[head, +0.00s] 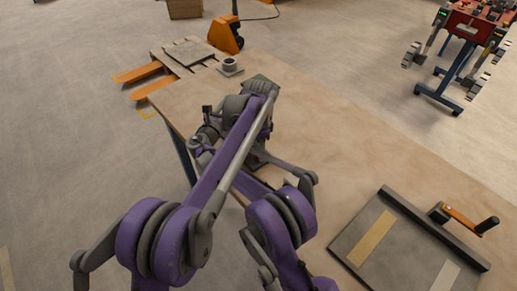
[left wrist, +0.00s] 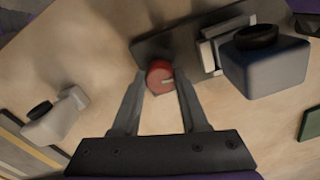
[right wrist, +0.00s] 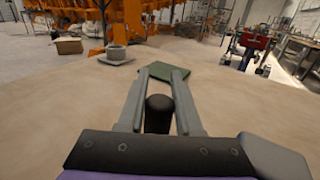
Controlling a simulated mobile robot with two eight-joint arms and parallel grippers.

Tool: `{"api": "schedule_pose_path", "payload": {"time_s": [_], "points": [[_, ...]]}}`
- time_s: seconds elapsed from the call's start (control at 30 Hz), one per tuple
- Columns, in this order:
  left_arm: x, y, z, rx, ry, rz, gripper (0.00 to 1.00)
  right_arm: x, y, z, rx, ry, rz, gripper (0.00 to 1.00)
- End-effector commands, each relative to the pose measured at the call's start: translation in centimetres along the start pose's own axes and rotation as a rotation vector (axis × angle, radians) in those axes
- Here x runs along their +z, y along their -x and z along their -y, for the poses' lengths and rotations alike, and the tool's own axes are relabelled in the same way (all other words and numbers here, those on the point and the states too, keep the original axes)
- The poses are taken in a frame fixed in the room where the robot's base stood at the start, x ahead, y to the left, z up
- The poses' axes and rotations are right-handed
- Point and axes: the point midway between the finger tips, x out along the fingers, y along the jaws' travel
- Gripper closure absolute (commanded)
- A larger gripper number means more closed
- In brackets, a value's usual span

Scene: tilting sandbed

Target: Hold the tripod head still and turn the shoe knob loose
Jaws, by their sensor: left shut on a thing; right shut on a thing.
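In the left wrist view a round red knob (left wrist: 159,76), which looks like the shoe knob, sits at the edge of a dark plate (left wrist: 180,38). My left gripper (left wrist: 160,72) has its fingertips on either side of the knob and is shut on it. In the right wrist view my right gripper (right wrist: 164,72) is shut on a black cylindrical handle (right wrist: 158,114), which stands between its fingers. In the head view my arms cover most of the tripod head, and both pairs of fingertips are hard to make out.
A grey block with a black cap (left wrist: 264,70) is close to the right of the knob. A dark board (head: 375,235) with an orange crank (head: 462,220) lies at the table's right. A grey round fitting (head: 230,66) stands at the far end. The table's middle right is clear.

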Motion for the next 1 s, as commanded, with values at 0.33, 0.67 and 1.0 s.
{"api": "schedule_pose_path", "payload": {"time_s": [0.33,0.67,1.0], "points": [[0.03,0.02,-0.01,0.0,0.328,0.0,1.0,-0.02,-0.01,0.03,-0.001,0.0,0.0,1.0],[0.03,0.02,-0.01,0.0,0.642,0.0,1.0,-0.02,-0.01,0.04,-0.001,0.0,0.0,1.0],[0.03,0.02,-0.01,-0.001,0.965,0.0,1.0,-0.02,-0.01,0.04,-0.001,0.0,0.0,1.0]]}}
